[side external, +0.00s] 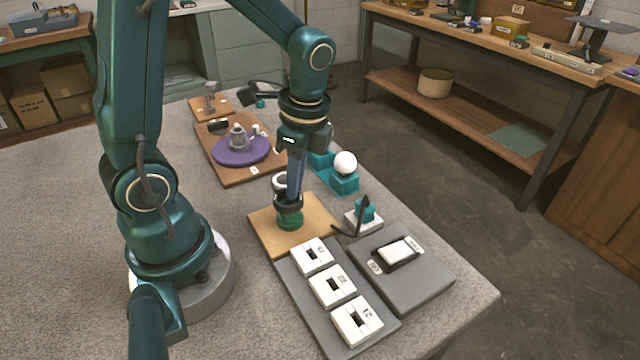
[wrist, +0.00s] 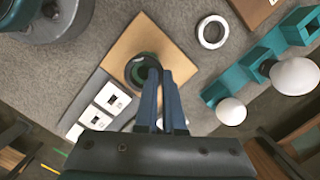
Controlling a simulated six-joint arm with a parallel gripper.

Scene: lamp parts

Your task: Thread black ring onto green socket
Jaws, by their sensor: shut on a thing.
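The green socket (side external: 290,221) stands on a tan wooden board (side external: 262,231). My gripper (side external: 289,197) points down right over it, shut on the black ring (side external: 282,205). The ring is at the top of the socket and looks roughly level; I cannot tell how far it is around it. In the wrist view my gripper's fingers (wrist: 158,78) reach to the edge of the black ring (wrist: 130,75), and green of the socket (wrist: 144,60) shows inside it. The fingers hide part of the ring's near side.
A white ring (wrist: 211,32) lies on the table behind the board. White switch-like blocks (side external: 332,286) on a grey plate stand in front. Teal holders with a white bulb (side external: 345,163) are at the right. A purple disc (side external: 240,151) on a brown board is at the back left.

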